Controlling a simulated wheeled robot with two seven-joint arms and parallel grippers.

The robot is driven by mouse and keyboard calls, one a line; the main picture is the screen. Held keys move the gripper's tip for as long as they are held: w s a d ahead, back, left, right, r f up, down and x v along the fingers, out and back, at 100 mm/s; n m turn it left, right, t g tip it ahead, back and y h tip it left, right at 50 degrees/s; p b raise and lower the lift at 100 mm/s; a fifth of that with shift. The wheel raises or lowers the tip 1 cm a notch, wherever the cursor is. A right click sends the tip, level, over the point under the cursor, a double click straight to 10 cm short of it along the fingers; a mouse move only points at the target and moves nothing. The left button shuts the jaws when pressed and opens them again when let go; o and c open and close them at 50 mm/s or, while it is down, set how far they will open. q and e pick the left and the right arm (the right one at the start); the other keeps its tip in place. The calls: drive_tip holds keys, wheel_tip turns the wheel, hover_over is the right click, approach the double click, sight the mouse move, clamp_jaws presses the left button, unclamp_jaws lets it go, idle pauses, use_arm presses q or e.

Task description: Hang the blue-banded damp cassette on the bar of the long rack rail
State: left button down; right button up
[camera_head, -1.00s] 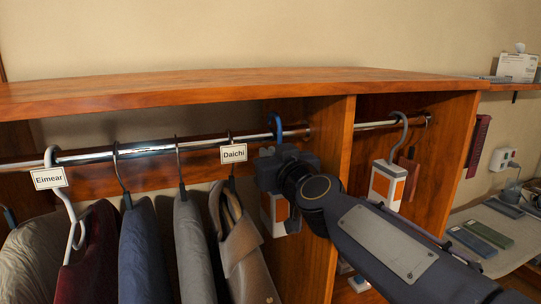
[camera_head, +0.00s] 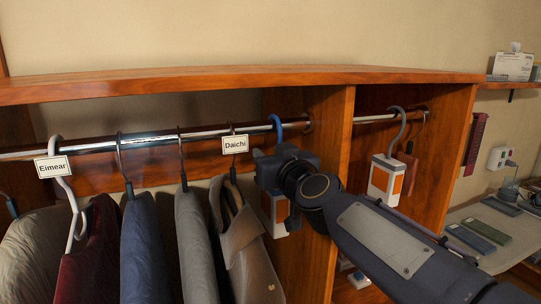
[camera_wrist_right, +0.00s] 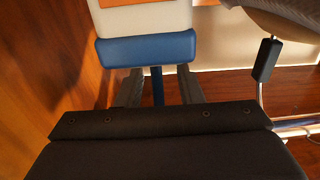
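The blue-banded damp cassette (camera_head: 279,220) is white with an orange label and a blue hook (camera_head: 277,127). It is upright, with its hook over the bar of the long rack rail (camera_head: 200,136), near the bar's right end by the wooden divider. My right gripper (camera_head: 267,170) is in front of it, hiding its upper part. In the right wrist view the blue band (camera_wrist_right: 147,48) lies beyond the fingers, and the blue stem (camera_wrist_right: 157,86) stands between them with a gap on each side. The right gripper is open around the stem. My left gripper is out of view.
Several garments hang left on the rail, with an "Eimear" tag (camera_head: 53,167) and a "Daichi" tag (camera_head: 235,145). A grey-hooked cassette (camera_head: 386,180) hangs in the right bay beyond the divider (camera_head: 332,130). A shelf board (camera_head: 240,82) runs above the rail.

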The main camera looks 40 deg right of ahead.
drive_tip(key=shift+f, duration=0.1)
drive_tip(key=v, duration=0.7)
drive_tip(key=shift+s+b, duration=0.35)
drive_tip(key=shift+s, duration=0.05)
drive_tip(key=shift+a, duration=0.1)
